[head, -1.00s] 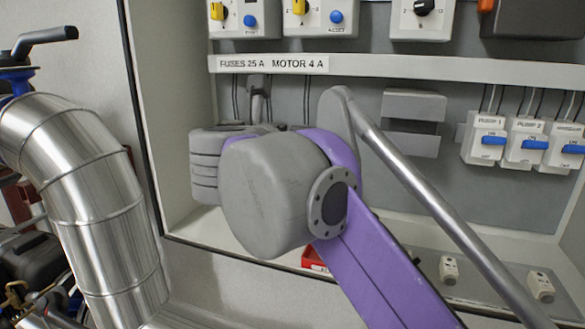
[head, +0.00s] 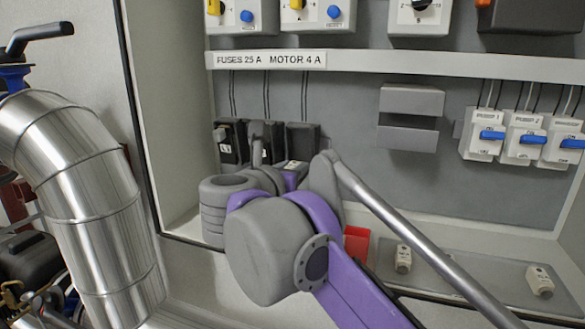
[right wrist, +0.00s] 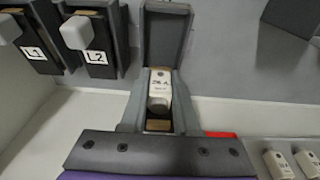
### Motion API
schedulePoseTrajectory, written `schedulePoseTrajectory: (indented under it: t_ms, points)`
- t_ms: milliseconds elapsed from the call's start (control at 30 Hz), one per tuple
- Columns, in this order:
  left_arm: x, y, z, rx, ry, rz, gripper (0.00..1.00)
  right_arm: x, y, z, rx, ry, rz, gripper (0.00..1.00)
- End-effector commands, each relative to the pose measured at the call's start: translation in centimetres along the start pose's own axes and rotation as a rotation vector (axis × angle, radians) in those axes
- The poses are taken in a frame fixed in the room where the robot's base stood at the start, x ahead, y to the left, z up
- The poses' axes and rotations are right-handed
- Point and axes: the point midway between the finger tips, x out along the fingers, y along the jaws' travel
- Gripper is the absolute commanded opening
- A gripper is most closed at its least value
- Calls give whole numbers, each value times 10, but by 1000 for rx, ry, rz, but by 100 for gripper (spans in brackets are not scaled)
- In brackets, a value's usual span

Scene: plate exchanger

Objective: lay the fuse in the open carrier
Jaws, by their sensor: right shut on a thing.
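The open carrier (right wrist: 165,38) is a dark grey holder with its lid raised, right of the L2 carrier in the right wrist view. In the head view its dark lid (head: 303,138) stands behind my right arm. The fuse (right wrist: 160,88), pale with dark print, lies in line with the carrier, between grey sides. Brass contacts show above and below it. My right gripper (right wrist: 160,106) is shut on the fuse at the carrier; whether the fuse touches the contacts cannot be told. My arm hides the gripper's fingertips in the head view. My left gripper is out of view.
Carriers L1 (right wrist: 32,45) and L2 (right wrist: 92,42) stand close on the left. A red box (head: 356,245) and more pale fuses (head: 403,258) are on the ledge to the right. A shelf edge (head: 430,65) runs above. Blue-switched breakers (head: 487,137) hang at right.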

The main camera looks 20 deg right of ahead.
Motion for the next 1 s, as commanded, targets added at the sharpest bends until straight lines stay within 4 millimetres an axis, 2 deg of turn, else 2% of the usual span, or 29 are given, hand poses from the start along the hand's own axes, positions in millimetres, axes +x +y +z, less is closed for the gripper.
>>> schedulePoseTrajectory:
  t_ms: [33,67,200,567,767,1000]
  points:
    - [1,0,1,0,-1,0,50,0,0,-2,0,0,0,0]
    - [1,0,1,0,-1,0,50,0,0,-2,0,0,0,33]
    - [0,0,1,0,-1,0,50,0,0,-2,0,0,0,58]
    - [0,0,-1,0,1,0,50,-1,0,2,0,0,0,59]
    - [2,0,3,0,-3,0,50,-32,1,0,-1,1,6,59]
    - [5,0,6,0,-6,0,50,-84,2,0,-1,1,6,59]
